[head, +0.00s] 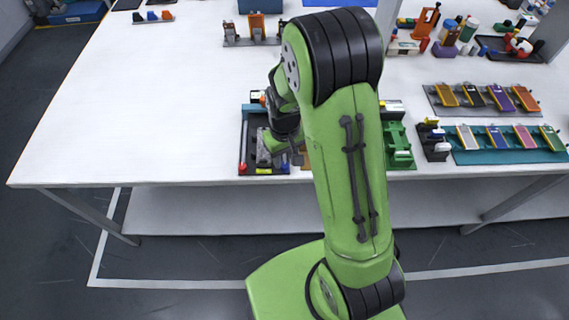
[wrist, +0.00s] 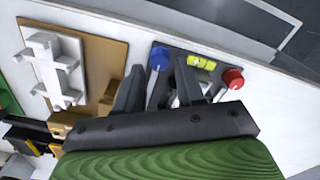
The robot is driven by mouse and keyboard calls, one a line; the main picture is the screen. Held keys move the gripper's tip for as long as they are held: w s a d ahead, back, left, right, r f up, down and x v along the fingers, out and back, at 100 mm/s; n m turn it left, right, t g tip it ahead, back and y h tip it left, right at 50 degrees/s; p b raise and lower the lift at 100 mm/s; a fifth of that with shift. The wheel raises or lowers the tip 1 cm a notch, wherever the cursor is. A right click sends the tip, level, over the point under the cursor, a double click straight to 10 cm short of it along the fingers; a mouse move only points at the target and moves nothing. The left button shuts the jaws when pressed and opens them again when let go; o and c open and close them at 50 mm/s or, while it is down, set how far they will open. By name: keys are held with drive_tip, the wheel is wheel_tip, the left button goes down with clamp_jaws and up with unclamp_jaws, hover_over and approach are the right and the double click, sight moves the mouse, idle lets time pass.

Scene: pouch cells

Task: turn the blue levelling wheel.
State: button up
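The blue levelling wheel (wrist: 158,56) shows in the wrist view at one corner of a dark fixture plate (wrist: 222,64). A yellow level vial (wrist: 201,63) and a red wheel (wrist: 233,78) are on the same plate. My gripper (wrist: 158,76) is open. Its two dark fingers point toward the blue wheel, which appears in line with the gap between them. I cannot tell whether they touch it. In the head view my gripper (head: 296,154) is over the fixture, with the red wheel (head: 243,168) and vial (head: 263,171) at its front edge. My arm hides part of the fixture.
A tan board with a white bracket (wrist: 48,68) lies beside the fixture in the wrist view. A green fixture (head: 399,147) and trays of coloured pouch cells (head: 494,98) stand to the right. The table's front edge is close. The left of the white table (head: 140,110) is clear.

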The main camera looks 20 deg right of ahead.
sight(284, 164)
wheel_tip(284, 164, down, 3)
clamp_jaws()
idle(0.3)
drive_tip(key=shift+m, duration=0.3)
drive_tip(key=m+b, duration=0.1)
drive_tip(key=m, duration=0.5)
drive_tip(key=shift+m, duration=0.3)
drive_tip(key=m, duration=0.3)
drive_tip(key=shift+r+m+b, duration=0.1)
drive_tip(key=shift+m+b, duration=0.25)
drive_tip(key=shift+m, duration=1.75)
